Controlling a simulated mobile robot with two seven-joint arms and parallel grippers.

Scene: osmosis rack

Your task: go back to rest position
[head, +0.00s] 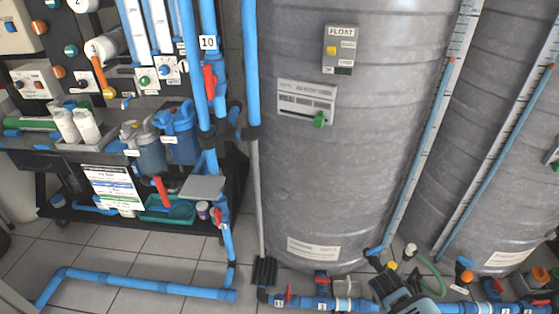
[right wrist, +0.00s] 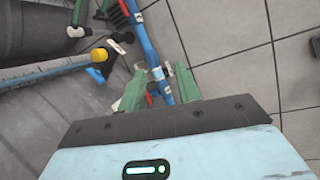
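My right gripper (right wrist: 160,84) shows in the right wrist view with its two green fingers spread apart. A blue pipe (right wrist: 150,50) with a pale band runs down the picture and passes between or beyond the fingertips; I cannot tell whether they touch it. A small red part shows by the left finger. In the head view, a dark and blue-grey shape (head: 405,293) stands at the bottom edge over the floor pipes; I cannot tell whether it is my right arm or a pump. My left gripper is in neither view.
Large grey tanks (head: 345,150) fill the middle and right. The osmosis rack (head: 235,170) with pipes and valves stands at left. Blue floor pipes (head: 150,282) run along the front. A green hose (head: 432,272) lies near the right tank.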

